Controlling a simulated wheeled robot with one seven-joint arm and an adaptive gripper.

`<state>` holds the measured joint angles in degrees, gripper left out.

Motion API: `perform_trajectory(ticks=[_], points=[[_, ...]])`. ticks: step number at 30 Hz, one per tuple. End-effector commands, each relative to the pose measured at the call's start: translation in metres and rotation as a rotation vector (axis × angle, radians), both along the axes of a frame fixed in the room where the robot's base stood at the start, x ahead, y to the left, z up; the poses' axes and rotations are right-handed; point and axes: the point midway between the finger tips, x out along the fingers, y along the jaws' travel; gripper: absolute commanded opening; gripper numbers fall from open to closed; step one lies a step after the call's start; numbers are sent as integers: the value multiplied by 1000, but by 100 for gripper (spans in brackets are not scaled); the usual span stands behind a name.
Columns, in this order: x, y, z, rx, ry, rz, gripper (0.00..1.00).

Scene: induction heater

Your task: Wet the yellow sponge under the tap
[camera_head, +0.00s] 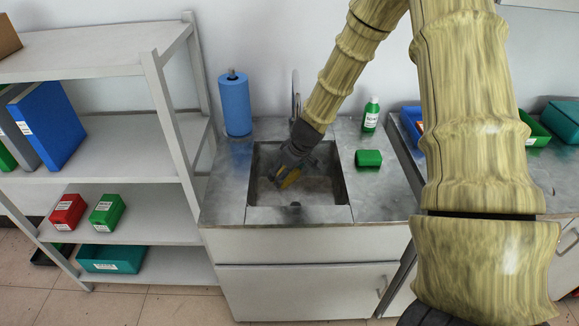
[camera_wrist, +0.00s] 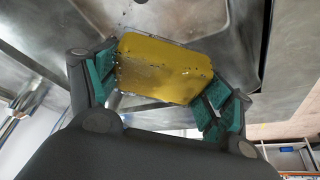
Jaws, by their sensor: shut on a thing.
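The yellow sponge (camera_wrist: 165,70) is held between the teal-padded fingers of my gripper (camera_wrist: 162,82) in the wrist view. In the head view my gripper (camera_head: 288,170) reaches down into the sink basin (camera_head: 320,197), and the sponge (camera_head: 290,178) shows as a small yellow patch at its fingertips. The tap (camera_head: 296,92) rises behind the basin, partly hidden by my arm. A metal pipe, likely part of the tap (camera_wrist: 18,105), shows at the left of the wrist view. I cannot see any running water.
A blue paper roll (camera_head: 235,104) stands left of the sink. A green bottle (camera_head: 371,114) and a green block (camera_head: 368,158) stand right of it. A white shelf (camera_head: 130,165) with boxes is at left. The basin's front rim is clear.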

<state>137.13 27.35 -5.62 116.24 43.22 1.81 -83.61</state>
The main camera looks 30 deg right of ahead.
Motion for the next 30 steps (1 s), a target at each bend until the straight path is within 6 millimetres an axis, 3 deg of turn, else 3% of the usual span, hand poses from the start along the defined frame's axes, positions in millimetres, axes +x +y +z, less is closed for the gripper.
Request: perform_trajectory(ticks=[13, 30], points=[[-17, 18, 0, -1, 0, -1, 61], [-18, 19, 0, 0, 0, -1, 61]])
